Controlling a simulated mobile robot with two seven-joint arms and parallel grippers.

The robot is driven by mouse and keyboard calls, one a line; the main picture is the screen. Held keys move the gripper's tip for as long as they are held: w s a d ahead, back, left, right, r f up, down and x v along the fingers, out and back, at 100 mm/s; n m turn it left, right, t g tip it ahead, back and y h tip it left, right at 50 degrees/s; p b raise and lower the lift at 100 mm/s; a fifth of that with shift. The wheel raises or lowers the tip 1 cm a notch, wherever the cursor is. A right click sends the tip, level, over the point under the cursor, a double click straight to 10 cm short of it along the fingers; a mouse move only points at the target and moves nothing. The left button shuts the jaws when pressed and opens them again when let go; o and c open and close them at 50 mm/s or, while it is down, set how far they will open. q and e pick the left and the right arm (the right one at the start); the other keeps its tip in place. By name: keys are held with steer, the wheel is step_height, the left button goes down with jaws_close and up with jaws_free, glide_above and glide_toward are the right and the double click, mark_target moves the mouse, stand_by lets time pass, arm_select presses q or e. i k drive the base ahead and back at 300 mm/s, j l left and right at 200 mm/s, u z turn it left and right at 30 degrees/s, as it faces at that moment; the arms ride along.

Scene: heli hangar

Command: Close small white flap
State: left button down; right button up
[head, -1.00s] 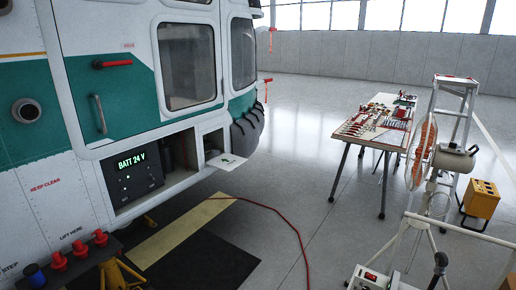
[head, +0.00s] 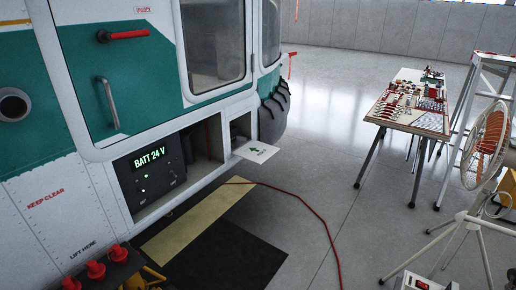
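The small white flap (head: 256,151) is on the lower side of the white and teal helicopter (head: 60,170), near its front. It hangs open, sticking out roughly level below a small square opening (head: 240,129). A small dark green marking shows on its upper face. To its left is a larger open bay with a panel reading BATT 24 V (head: 148,171). Neither of my grippers is in view.
A red cable (head: 312,213) runs over the floor from beneath the helicopter. A dark mat with a yellow strip (head: 190,226) lies alongside. A tool table (head: 411,105), ladder and fan (head: 487,146) stand right.

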mark_target(257, 153)
steer(key=i+l+u, duration=0.15)
steer(key=i, duration=1.35)
steer(key=i+l, duration=1.05)
steer(key=l, duration=0.15)
steer(key=i+l, duration=0.1)
steer(key=l, duration=0.15)
steer(key=i+l+u, duration=0.1)
steer(key=l, duration=0.2)
